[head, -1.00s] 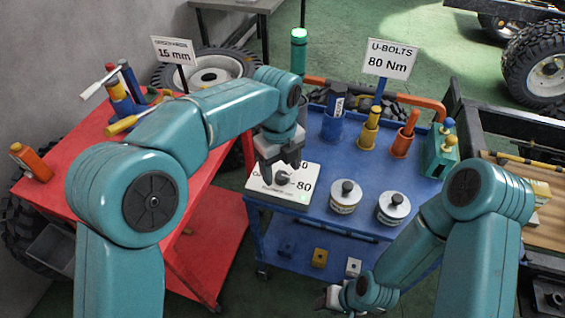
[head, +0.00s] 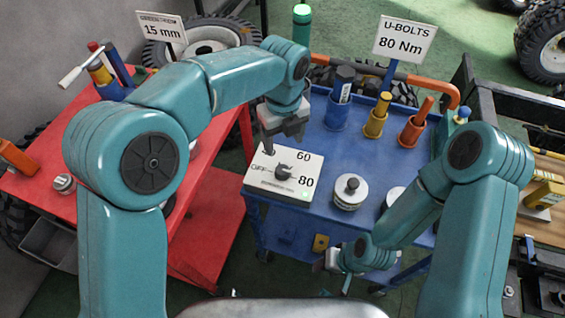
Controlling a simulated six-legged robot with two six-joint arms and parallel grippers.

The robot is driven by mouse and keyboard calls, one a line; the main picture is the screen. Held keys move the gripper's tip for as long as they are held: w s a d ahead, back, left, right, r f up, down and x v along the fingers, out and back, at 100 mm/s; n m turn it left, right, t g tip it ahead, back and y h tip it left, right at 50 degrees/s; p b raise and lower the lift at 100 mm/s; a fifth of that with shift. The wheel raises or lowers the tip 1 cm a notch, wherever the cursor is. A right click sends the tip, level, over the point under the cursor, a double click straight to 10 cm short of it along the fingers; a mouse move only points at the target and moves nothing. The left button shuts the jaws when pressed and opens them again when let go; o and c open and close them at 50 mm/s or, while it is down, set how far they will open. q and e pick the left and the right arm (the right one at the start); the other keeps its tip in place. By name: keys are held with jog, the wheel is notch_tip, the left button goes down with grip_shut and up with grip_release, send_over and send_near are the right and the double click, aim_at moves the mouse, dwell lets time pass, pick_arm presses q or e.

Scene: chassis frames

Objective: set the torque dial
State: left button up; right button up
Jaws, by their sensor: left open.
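The torque dial (head: 283,172) is a dark knob on a white panel marked OFF, 60 and 80, at the near left corner of the blue cart. Its pointer seems to face the 80 side, and a small green light glows beside the 80. My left gripper (head: 284,144) is open and empty, just above and behind the dial, apart from it. The sign (head: 404,40) reads "U-BOLTS 80 Nm". My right gripper (head: 333,262) is low at the cart's front; its jaws are too small and partly hidden to judge.
The blue cart (head: 325,157) also carries two round weights with knobs, one (head: 351,191) near the panel, and cups with tools (head: 376,118) at the back. A red cart (head: 100,150) with tools stands left. A dark vehicle frame lies to the right.

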aim_at(282, 169)
pick_arm(q)
jog(key=f, duration=1.2)
jog(key=shift+w+a+f, duration=0.1)
jog(key=shift+w+a, duration=0.1)
jog(key=shift+s, duration=0.15)
jog(key=c, duration=1.1)
